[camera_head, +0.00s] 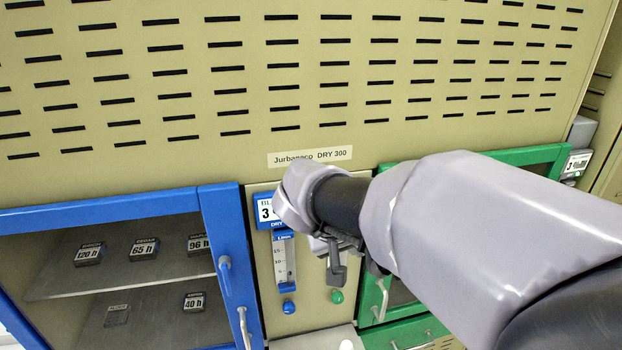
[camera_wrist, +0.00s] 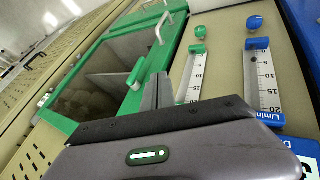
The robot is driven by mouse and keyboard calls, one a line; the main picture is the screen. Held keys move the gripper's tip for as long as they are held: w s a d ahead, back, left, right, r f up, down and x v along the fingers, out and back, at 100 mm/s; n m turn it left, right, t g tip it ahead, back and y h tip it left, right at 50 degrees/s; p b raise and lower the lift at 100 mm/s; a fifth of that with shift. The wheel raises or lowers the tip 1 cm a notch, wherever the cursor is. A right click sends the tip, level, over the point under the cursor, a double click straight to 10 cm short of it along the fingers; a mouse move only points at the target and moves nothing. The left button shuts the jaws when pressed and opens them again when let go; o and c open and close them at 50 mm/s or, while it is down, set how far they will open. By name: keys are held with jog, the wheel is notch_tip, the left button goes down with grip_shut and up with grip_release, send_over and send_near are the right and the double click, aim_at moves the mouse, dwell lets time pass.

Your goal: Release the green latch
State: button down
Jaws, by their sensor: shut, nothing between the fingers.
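The green latch (camera_wrist: 137,72) sits on the green door frame (camera_wrist: 112,112) in the wrist view, just left of my fingertips. The arm hides most or all of it in the head view. My gripper (camera_wrist: 158,88) is shut and empty, with its fingers pointing toward the cabinet front. In the wrist view the fingers appear beside the latch; I cannot tell whether they touch it. In the head view my gripper (camera_head: 337,274) hangs in front of the middle panel, left of the green door's handle (camera_head: 381,298).
A flowmeter (camera_head: 284,260) with a blue knob (camera_head: 289,307) and a green knob (camera_head: 336,296) are on the middle panel. The blue door (camera_head: 225,240) with its handle (camera_head: 243,325) stands at the left. The green door's handle (camera_wrist: 160,28) also shows in the wrist view.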

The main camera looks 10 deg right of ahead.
jog(key=w+d+f+b, duration=0.3)
jog(key=d+f, duration=0.5)
jog(key=shift+w+d+b, duration=0.15)
jog(key=shift+w+b, duration=0.15)
dwell(0.4)
